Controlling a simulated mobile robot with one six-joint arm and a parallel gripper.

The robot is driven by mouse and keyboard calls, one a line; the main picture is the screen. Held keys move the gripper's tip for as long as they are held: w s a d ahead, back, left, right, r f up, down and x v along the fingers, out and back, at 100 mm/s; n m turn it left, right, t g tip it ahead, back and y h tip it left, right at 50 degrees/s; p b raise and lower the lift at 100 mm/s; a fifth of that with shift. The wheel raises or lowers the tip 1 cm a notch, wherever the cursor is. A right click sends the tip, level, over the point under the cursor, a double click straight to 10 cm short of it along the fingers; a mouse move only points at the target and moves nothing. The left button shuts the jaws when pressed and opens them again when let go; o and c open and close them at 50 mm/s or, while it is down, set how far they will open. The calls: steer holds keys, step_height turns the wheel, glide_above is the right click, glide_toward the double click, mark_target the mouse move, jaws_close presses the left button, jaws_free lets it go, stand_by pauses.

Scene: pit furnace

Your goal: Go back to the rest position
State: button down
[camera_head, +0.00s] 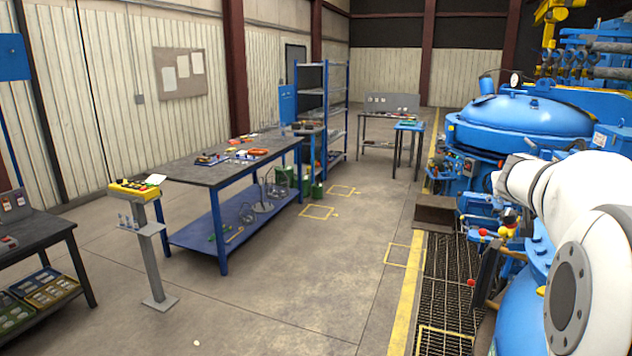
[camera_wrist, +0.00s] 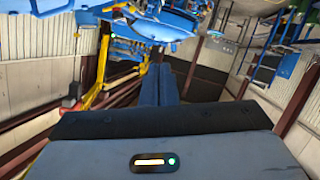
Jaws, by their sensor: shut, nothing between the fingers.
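My gripper (camera_wrist: 159,72) shows in the wrist view. Its two blue-grey fingers lie side by side, shut, with nothing seen between them. Its broad dark body with a small lit panel fills the bottom of that view. In the head view my white arm reaches in from the right edge, in front of the blue furnace (camera_head: 528,118). I cannot make out the gripper in the head view. The wrist view looks upside down, with blue equipment (camera_wrist: 150,22) along its top and the fingers apart from it.
A long workbench (camera_head: 190,172) with tools and a pedestal with a yellow control box (camera_head: 136,188) stand at left. Blue shelving (camera_head: 322,95) is behind. A floor grating (camera_head: 447,283) lies beside the furnace along a yellow line. The middle floor (camera_head: 290,270) is clear.

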steer(key=s+a+f+n+g+y+b, duration=0.3)
steer(key=s+a+f+g+y, duration=0.5)
steer(key=s+a+f, duration=1.9)
steer(key=s+a+y+b, duration=0.1)
steer(key=s+a, duration=0.1)
steer(key=a, duration=0.1)
steer(key=shift+a+f+n+b, duration=0.15)
steer(key=shift+a+n+b, duration=0.25)
